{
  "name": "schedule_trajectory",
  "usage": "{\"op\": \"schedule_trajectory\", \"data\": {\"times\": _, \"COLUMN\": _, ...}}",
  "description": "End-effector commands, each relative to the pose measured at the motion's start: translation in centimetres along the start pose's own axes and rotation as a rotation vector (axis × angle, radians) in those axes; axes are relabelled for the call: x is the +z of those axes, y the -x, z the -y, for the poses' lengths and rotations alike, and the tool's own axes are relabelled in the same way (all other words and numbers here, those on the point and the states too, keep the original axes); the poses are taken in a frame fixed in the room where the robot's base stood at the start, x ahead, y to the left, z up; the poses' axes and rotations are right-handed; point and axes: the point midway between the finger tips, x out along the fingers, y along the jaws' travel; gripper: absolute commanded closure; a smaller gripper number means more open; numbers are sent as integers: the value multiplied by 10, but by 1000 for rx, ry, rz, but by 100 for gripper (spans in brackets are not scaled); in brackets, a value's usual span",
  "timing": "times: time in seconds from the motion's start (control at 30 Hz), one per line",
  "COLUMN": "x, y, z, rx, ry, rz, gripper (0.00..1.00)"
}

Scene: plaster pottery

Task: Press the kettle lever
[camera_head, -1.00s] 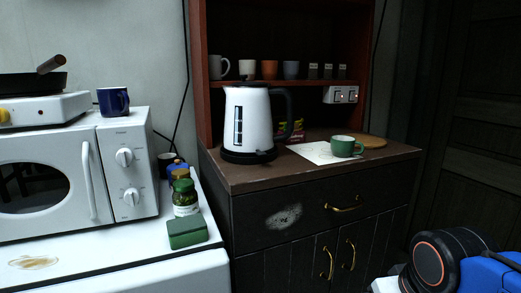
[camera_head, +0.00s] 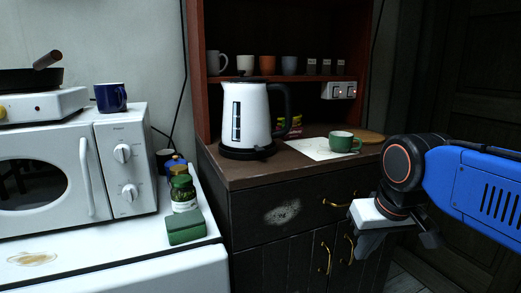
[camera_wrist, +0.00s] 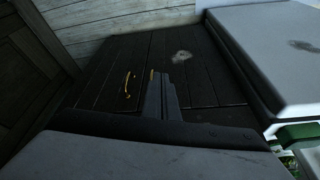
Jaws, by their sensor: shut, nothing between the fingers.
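The white kettle (camera_head: 254,115) with a black handle (camera_head: 284,104) and lid stands upright on its black base (camera_head: 248,153), on the brown cabinet top. A small dark tab shows low on its right side, but I cannot tell if it is the lever. My gripper (camera_head: 363,250) is in front of the cabinet, to the right of and below the kettle, and apart from it. Its fingers also show in the wrist view (camera_wrist: 160,92), shut and empty. The kettle is not recognizable in the wrist view.
A green cup (camera_head: 341,142) stands on white paper (camera_head: 312,150) right of the kettle. A red shelf with several cups rises behind. At left are a white microwave (camera_head: 120,165), green jar (camera_head: 183,193) and green box (camera_head: 185,227). The cabinet top's front edge (camera_head: 290,176) lies between gripper and kettle.

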Motion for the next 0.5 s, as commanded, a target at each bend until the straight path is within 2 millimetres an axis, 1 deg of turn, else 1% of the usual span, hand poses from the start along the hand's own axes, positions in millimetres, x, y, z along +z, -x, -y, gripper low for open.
{"op": "schedule_trajectory", "data": {"times": 0.03, "x": -17, "y": 10, "z": 6, "rx": -4, "ry": 6, "rz": 9, "gripper": 100}}
{"op": "schedule_trajectory", "data": {"times": 0.1, "x": -36, "y": 24, "z": 13, "rx": -7, "ry": 8, "rz": 23, "gripper": 100}}
{"op": "schedule_trajectory", "data": {"times": 0.27, "x": -79, "y": 53, "z": 30, "rx": -13, "ry": 14, "rz": 54, "gripper": 100}}
{"op": "schedule_trajectory", "data": {"times": 0.5, "x": -139, "y": 91, "z": 62, "rx": -17, "ry": 23, "rz": 100, "gripper": 100}}
